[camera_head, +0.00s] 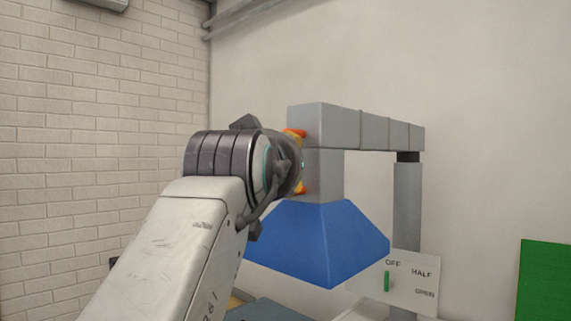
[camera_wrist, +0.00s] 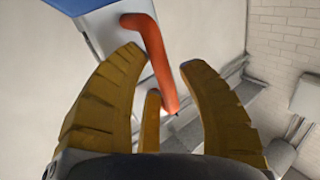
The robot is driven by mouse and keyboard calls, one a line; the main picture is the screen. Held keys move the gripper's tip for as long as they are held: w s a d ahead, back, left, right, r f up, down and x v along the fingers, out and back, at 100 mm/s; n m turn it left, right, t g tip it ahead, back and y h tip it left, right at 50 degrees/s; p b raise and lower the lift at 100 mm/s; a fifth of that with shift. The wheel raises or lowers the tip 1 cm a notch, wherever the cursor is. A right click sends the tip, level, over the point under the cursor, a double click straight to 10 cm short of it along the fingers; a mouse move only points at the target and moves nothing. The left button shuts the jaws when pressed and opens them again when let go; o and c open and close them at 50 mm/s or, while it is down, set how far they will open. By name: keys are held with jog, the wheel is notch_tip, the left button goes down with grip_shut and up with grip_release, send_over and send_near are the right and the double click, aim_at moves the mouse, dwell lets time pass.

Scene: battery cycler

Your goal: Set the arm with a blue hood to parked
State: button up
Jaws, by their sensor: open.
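The blue hood (camera_head: 322,243) hangs under the end of a jointed grey arm (camera_head: 375,128), which reaches left from a grey post (camera_head: 407,205). In the wrist view a corner of the blue hood (camera_wrist: 80,4) shows at the top left. An orange bent handle (camera_wrist: 155,50) stands out from the pale end block (camera_wrist: 103,32). My gripper (camera_wrist: 163,60) is open, with its yellow fingers spread on both sides of the handle; I cannot tell whether any finger touches it. In the head view my wrist hides most of the handle and fingers.
A white panel (camera_head: 418,275) marked OFF, HALF and OPEN, with a green lever (camera_head: 387,281) near OFF, stands right of the hood. A green board (camera_head: 544,285) is at the far right. A brick wall (camera_head: 95,140) is at the left. Above the grey arm the space looks clear.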

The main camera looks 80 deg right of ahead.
jog(key=a, duration=1)
jog(key=shift+s+a, duration=0.3)
jog(key=shift+s, duration=0.05)
